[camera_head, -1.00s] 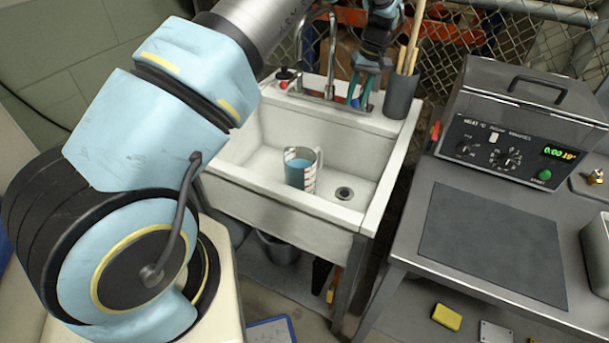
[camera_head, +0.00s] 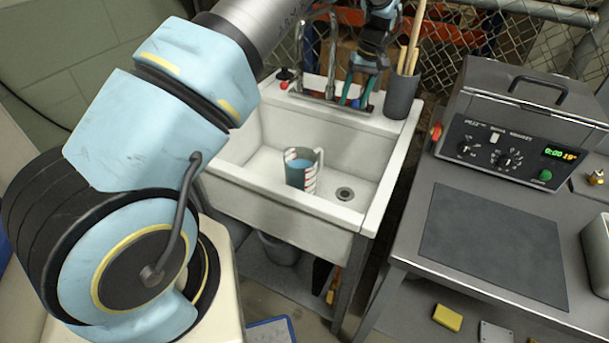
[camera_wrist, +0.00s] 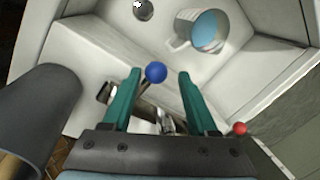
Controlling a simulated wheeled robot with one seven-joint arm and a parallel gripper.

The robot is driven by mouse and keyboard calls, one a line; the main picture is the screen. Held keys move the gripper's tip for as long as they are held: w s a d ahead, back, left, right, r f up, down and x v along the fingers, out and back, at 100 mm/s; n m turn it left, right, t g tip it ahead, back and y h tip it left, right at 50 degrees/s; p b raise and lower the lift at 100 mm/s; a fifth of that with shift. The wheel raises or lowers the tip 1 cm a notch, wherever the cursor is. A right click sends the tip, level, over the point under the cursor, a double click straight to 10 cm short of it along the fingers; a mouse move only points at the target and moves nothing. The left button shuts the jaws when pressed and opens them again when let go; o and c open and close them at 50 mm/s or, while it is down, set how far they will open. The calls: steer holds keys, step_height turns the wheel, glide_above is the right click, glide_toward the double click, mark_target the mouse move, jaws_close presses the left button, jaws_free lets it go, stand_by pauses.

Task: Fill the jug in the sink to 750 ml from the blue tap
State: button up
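The jug (camera_head: 301,172) stands upright in the white sink (camera_head: 368,223), left of the drain, with blue liquid in it. The wrist view shows the jug (camera_wrist: 205,33) from above, its liquid surface blue. I cannot read the level against the jug's marks. The blue tap knob (camera_wrist: 156,72) shows between my gripper's green fingers (camera_wrist: 155,95) in the wrist view. The fingers are apart, with a gap on either side of the knob. In the head view my gripper (camera_head: 358,92) is at the sink's back ledge. The red tap knob (camera_wrist: 240,128) is outside the fingers.
A grey holder with wooden sticks (camera_head: 401,95) stands on the sink's back right corner, close to my gripper. A metal bench (camera_head: 400,240) with a heated bath (camera_head: 530,120) stands at the right. A mesh fence is behind the sink.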

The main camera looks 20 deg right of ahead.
steer(key=shift+o, duration=0.9)
steer(key=shift+d+r, duration=0.15)
step_height(320, 180, up, 16)
steer(key=d+p, duration=0.2)
steer(key=shift+s+r, duration=0.15)
steer(key=shift+s, duration=0.05)
steer(key=shift+s, duration=0.1)
